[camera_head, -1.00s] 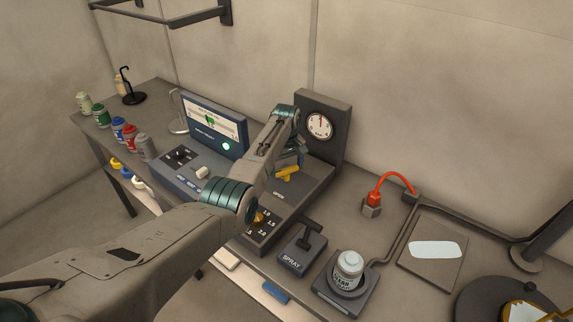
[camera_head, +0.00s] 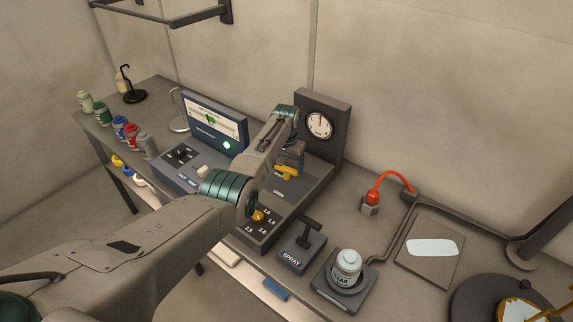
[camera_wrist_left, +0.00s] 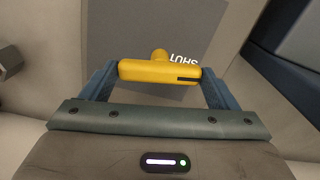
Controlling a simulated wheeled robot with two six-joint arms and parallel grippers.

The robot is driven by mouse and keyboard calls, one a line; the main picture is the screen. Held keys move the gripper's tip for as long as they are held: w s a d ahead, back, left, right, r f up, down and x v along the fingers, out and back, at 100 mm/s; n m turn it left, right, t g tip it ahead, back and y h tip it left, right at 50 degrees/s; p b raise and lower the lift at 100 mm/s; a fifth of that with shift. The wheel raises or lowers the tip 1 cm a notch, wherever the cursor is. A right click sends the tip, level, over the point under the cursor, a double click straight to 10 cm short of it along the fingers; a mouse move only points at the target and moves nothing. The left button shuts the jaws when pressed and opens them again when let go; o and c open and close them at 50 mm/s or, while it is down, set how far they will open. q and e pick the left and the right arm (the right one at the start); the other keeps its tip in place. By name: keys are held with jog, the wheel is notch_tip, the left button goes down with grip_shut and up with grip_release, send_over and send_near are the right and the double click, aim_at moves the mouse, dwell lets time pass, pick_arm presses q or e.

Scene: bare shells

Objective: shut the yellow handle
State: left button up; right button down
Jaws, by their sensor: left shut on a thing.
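The yellow handle (camera_head: 286,170) sits on the dark panel with the round gauge, below the gauge. In the left wrist view the handle (camera_wrist_left: 160,72) lies crosswise between the two blue fingers, with a dark slot near its right end. The word SHUT shows upside down just beyond it. My left gripper (camera_head: 290,162) reaches down from above and is shut on the handle. In the head view the arm hides part of the panel. My right gripper is not in view.
A gauge (camera_head: 319,124) stands upright behind the handle. A blue console (camera_head: 215,125) with a green light is left of my arm. Several paint bottles stand at far left.

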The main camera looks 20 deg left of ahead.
aim_at(286, 168)
pick_arm(q)
jog(key=shift+w+r+m, duration=0.1)
jog(key=shift+r+m, duration=0.05)
jog(key=shift+m, duration=0.95)
jog(key=o, duration=0.9)
notch_tip(286, 168, up, 11)
jog(key=b, duration=0.3)
